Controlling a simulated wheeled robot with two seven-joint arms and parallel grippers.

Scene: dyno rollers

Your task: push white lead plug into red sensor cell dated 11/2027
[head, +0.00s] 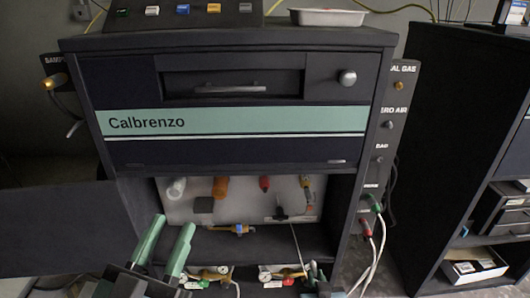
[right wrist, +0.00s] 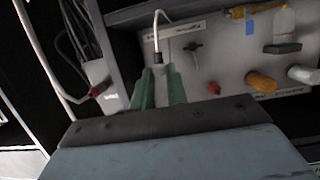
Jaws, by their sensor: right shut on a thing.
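I cannot read a date on either. In the right wrist view, one red cell (right wrist: 213,88) stands just right of my fingers. My right gripper (right wrist: 161,78) is shut on a dark plug end (right wrist: 157,58) with a white lead (right wrist: 159,20) arching up from it. The plug is apart from the red cell. My left gripper (head: 173,222) is open and empty in front of the cabinet's left side.
A white cell (head: 177,188) and an orange cell (head: 220,187) sit left of the red one. A black lever (head: 280,210) and a brass fitting (head: 240,229) are lower on the panel. An open door (head: 60,225) stands left.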

